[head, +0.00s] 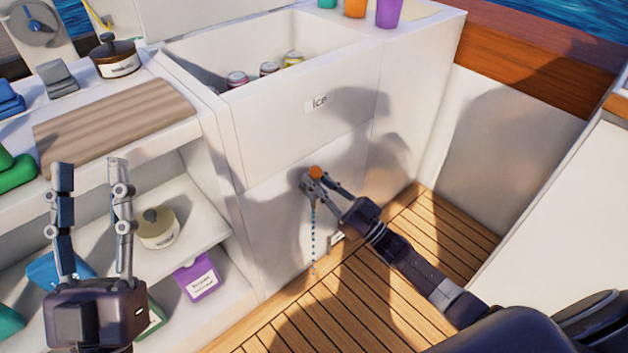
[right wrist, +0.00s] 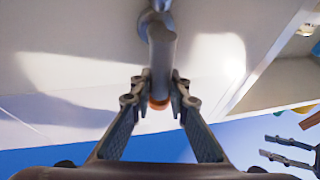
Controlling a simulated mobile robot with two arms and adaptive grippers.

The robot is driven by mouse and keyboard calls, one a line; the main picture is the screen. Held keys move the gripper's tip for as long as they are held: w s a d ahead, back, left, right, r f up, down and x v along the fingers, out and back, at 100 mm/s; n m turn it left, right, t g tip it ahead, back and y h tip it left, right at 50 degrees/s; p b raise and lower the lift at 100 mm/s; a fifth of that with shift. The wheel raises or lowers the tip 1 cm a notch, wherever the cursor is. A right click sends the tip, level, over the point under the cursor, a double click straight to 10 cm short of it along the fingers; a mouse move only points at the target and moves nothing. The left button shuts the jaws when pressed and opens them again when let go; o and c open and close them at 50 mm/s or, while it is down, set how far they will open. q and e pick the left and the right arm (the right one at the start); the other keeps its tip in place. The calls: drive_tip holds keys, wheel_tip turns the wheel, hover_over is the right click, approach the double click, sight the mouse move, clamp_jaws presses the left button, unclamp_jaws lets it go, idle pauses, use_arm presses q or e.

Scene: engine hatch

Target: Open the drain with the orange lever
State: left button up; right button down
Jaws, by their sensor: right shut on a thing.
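The drain is a grey tap low on the front of the white ice box (head: 280,130), and its orange lever (head: 316,172) shows at the top of my right gripper (head: 318,182). In the right wrist view the grey drain pipe (right wrist: 161,50) comes towards me, and the orange lever (right wrist: 158,104) sits between the two fingers, partly hidden by the pipe. My right gripper is shut on the lever. A dotted blue line (head: 313,230), like water drops, runs down from the tap to the floor. My left gripper (head: 90,165) is open and empty, before the shelves.
The shelf unit at left holds a wooden board (head: 115,120), a dark-lidded pot (head: 115,58), a cream jar (head: 157,228) and a purple box (head: 195,278). Cans lie in the open ice box, and coloured cups (head: 389,12) stand on its ledge. The plank floor (head: 440,235) is clear.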

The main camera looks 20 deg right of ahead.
drive_tip(key=shift+d, duration=0.1)
idle(0.4)
drive_tip(key=c, duration=1.8)
unclamp_jaws()
drive_tip(key=v, duration=1.2)
drive_tip(key=shift+f, duration=0.1)
